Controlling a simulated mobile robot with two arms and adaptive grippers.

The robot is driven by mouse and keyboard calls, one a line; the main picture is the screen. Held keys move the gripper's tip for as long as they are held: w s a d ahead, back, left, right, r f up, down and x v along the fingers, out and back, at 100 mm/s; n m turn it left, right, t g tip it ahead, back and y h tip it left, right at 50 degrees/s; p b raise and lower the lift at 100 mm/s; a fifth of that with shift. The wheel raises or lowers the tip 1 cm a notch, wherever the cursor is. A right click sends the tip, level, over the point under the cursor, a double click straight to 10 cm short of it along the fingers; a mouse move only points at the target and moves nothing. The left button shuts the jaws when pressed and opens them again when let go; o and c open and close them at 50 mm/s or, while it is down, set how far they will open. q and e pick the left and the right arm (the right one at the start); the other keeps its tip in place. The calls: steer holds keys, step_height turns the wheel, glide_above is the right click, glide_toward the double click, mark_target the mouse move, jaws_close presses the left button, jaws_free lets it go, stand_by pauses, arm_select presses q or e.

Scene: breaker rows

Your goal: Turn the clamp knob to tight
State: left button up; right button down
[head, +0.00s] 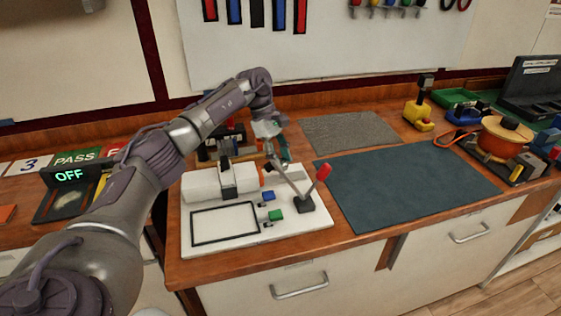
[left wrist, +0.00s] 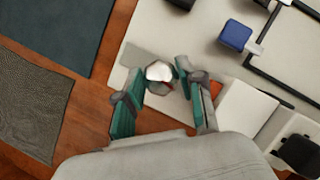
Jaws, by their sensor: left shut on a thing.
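The clamp knob (left wrist: 159,73) is a small silvery piece with a bit of red, seen between my fingertips in the left wrist view. My left gripper (left wrist: 160,79) is shut on it, one teal finger on each side. In the head view my left gripper (head: 278,157) reaches down at the back of a white board (head: 190,238), and the arm and fingers hide the knob there. The knob's turn and any tightness mark cannot be read. My right gripper is not in view.
On the white board are a blue block (head: 268,196), a green block (head: 276,215) and a red-handled lever (head: 323,172) standing close to my gripper's right. A dark mat (head: 400,185) lies clear to the right. An OFF display (head: 69,175) is at left.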

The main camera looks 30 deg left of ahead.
mark_target(281, 160)
arm_select(q)
steer(key=m+g, duration=0.1)
steer(key=m, duration=0.1)
steer(key=m+b, duration=0.1)
steer(key=m, duration=0.1)
steer(key=shift+w+m+g+y, duration=0.15)
steer(key=shift+m+g+y, duration=0.15)
steer(key=shift+m+g, duration=0.1)
stand_by(0.4)
steer(key=o, duration=1.1)
steer(key=shift+o, duration=0.2)
steer(key=shift+r, duration=0.2)
step_height(281, 160, up, 10)
steer(key=shift+f, duration=0.15)
